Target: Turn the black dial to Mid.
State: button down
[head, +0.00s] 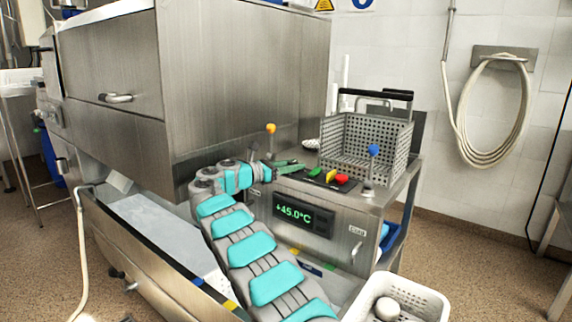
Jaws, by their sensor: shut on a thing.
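My arm reaches up from the bottom of the head view to the left front of the steel control unit (343,256). My gripper (264,173) is at the upper left corner of this unit, beside the display (303,215), which reads +45.0°C. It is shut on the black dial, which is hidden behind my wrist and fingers. The dial's pointer and its Mid mark cannot be made out.
A perforated basket (347,131) stands on top of the unit. A large steel hood (215,75) rises close behind my wrist. A white basket (431,301) is lower right.

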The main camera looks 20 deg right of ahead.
jog(key=shift+f+m+g, duration=0.1)
jog(key=shift+m+g, duration=0.4)
jog(key=shift+g, duration=0.3)
jog(key=shift+r, duration=0.25)
dwell(0.4)
jog(key=c, duration=0.7)
grip_release()
jog(key=shift+w, duration=0.1)
jog(key=shift+c, duration=0.2)
